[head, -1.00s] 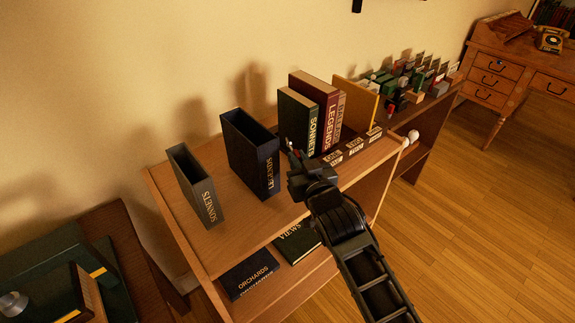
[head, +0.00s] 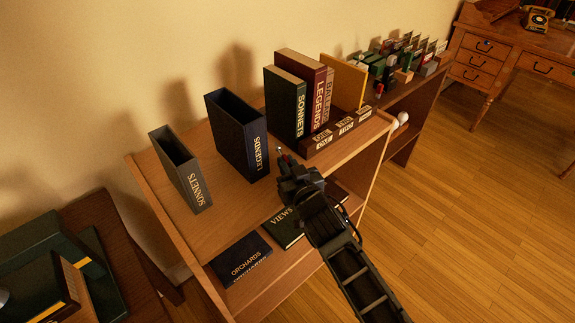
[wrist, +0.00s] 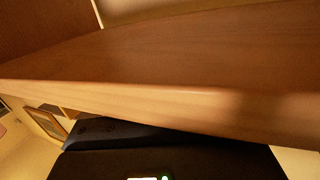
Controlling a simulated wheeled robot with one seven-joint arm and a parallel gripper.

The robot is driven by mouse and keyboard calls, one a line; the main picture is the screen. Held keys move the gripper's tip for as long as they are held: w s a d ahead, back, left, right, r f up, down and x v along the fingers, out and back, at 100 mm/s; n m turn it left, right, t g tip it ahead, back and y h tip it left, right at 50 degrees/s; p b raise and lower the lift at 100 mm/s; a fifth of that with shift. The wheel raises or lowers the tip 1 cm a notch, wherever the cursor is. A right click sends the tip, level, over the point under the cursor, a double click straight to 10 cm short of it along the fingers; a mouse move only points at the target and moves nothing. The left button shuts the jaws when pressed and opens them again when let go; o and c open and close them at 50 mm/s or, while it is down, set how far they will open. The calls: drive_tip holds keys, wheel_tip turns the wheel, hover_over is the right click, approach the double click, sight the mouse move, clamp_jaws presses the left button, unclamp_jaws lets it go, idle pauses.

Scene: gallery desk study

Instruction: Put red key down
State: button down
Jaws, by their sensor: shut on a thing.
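My gripper (head: 284,160) is over the front part of the bookcase's top shelf (head: 215,215), just right of the dark slipcase marked LEGENDS. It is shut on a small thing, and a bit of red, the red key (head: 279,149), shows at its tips. The key's shape and most of its length are too small or hidden to make out. I cannot tell whether it touches the shelf. In the wrist view, the wooden shelf edge (wrist: 170,93) runs across the picture, and neither the fingertips nor the key can be made out.
An empty grey SONNETS slipcase (head: 180,168) and the empty dark LEGENDS slipcase (head: 237,135) stand on the shelf. Upright books (head: 285,105) and a labelled dark red strip (head: 340,132) are to the right. Bare shelf lies in front of the slipcases. Books lie on the lower shelf (head: 240,258).

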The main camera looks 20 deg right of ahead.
drive_tip(key=c, duration=1.1)
unclamp_jaws()
drive_tip(key=shift+c, duration=0.2)
drive_tip(key=shift+s+r+p, duration=0.1)
drive_tip(key=shift+r+p, duration=0.05)
drive_tip(key=shift+p, duration=0.15)
drive_tip(key=s+a+r, duration=0.1)
drive_tip(key=s, duration=3.1)
drive_tip(key=s+r+g, duration=0.1)
drive_tip(key=s+r, duration=0.4)
drive_tip(key=s, duration=0.3)
drive_tip(key=s+d+r, duration=0.1)
drive_tip(key=s+r, duration=0.5)
drive_tip(key=s, duration=0.2)
drive_tip(key=shift+s+d+g+y, duration=0.15)
drive_tip(key=shift+g+y, duration=0.15)
drive_tip(key=shift+g, duration=0.1)
